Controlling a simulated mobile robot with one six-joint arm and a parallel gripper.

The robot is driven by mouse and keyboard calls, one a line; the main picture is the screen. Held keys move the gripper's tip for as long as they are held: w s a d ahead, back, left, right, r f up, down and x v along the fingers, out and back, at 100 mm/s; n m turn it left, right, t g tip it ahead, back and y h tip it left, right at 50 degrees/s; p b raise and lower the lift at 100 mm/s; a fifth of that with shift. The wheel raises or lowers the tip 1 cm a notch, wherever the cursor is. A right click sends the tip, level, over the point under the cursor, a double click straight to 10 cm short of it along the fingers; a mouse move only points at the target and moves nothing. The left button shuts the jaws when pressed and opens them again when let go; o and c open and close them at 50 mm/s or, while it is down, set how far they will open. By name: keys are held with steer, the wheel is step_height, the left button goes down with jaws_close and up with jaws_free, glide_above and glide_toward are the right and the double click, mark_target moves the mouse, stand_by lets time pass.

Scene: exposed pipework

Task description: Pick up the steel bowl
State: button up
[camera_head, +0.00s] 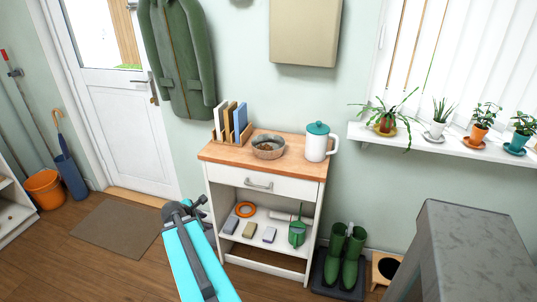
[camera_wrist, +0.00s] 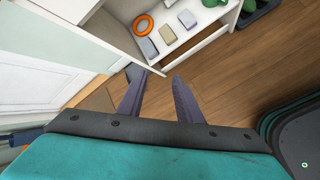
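The steel bowl (camera_head: 268,153) is grey and round and sits upright on the wooden top of a white cabinet (camera_head: 222,153) in the head view. Something brownish shows inside it. It stands between a rack of upright books or folders and a white pitcher. The bowl is not in the wrist view. My gripper (camera_head: 190,204) is in front of the cabinet's left side, lower than the top and apart from the bowl. In the wrist view my gripper (camera_wrist: 156,76) has its two fingers spread, with nothing between them.
The white pitcher with a teal lid (camera_head: 317,145) stands close right of the bowl, and the rack (camera_head: 232,125) close left. An open shelf (camera_head: 262,228) below holds small items. Green boots (camera_head: 343,258) stand right of the cabinet. The wooden top's front edge is clear.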

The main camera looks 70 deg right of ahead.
steer(key=s+d+r+n+h+b, duration=0.25)
steer(key=s+d+r, duration=0.55)
steer(key=d+r, duration=0.5)
steer(key=n+g+h, duration=0.2)
steer(key=n+h, duration=0.1)
steer(key=h, duration=0.1)
glide_toward(281, 151)
step_height(281, 151, up, 3)
steer(key=a, duration=0.2)
steer(key=shift+w+a+r+m+y+b, duration=0.1)
steer(key=shift+w+a+m+y+b, duration=0.15)
steer(key=shift+w+b, duration=0.2)
steer(key=shift+d, duration=0.15)
steer(key=shift+x, duration=4.25)
steer(key=shift+s, duration=0.1)
steer(key=shift+p+x, duration=0.6)
steer(key=shift+x, duration=2)
